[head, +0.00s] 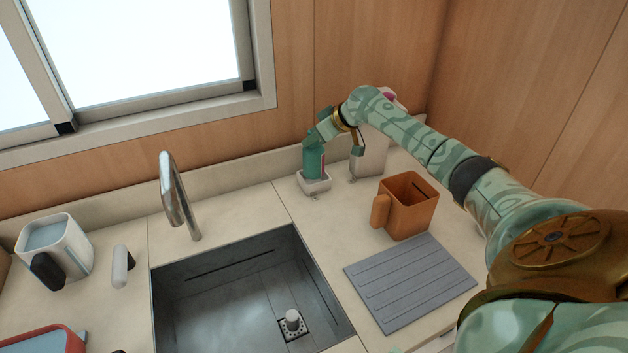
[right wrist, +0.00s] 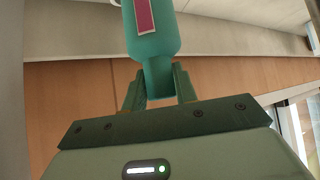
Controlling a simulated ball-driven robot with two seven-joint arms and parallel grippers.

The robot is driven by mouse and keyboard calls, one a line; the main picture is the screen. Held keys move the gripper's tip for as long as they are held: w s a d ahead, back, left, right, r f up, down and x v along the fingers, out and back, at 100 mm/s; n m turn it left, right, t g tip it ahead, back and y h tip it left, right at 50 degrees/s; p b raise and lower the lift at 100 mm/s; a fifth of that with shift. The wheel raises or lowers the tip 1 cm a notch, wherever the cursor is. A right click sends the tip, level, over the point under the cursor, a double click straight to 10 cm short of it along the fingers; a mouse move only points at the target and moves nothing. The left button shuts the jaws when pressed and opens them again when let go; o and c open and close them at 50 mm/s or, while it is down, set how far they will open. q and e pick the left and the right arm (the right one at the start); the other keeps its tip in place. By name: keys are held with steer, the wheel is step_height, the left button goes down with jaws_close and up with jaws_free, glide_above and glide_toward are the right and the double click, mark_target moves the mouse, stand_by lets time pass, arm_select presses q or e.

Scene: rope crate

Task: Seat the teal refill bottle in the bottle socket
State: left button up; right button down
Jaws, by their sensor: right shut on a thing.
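The teal refill bottle (head: 314,163) stands about upright at the back of the counter. Its lower end is at the white bottle socket (head: 316,186); I cannot tell from here how deep it sits. My right gripper (head: 319,136) is shut on the bottle's narrow upper part from above. In the right wrist view the bottle (right wrist: 160,38), with a magenta label, extends away from my right gripper (right wrist: 159,84), its narrow end between the fingers. The socket is not clearly visible in that view. My left gripper is not in view.
A pale container (head: 370,155) stands just right of the socket, partly behind my arm. An orange mug (head: 410,205) and a grey ribbed mat (head: 410,283) lie nearer. The sink (head: 215,275) and tap (head: 173,195) are to the left, with a white jug (head: 68,245) beyond.

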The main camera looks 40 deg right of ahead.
mark_target(319, 149)
steer(key=shift+f+b, duration=0.7)
steer(key=shift+f, duration=1.5)
stand_by(2.2)
steer(key=c, duration=1)
jaws_free()
steer(key=shift+s, duration=0.1)
steer(key=p+v, duration=0.2)
steer(key=v, duration=0.5)
steer(key=shift+s+r+p, duration=0.1)
steer(key=shift+r+p, duration=0.05)
steer(key=shift+p, duration=0.15)
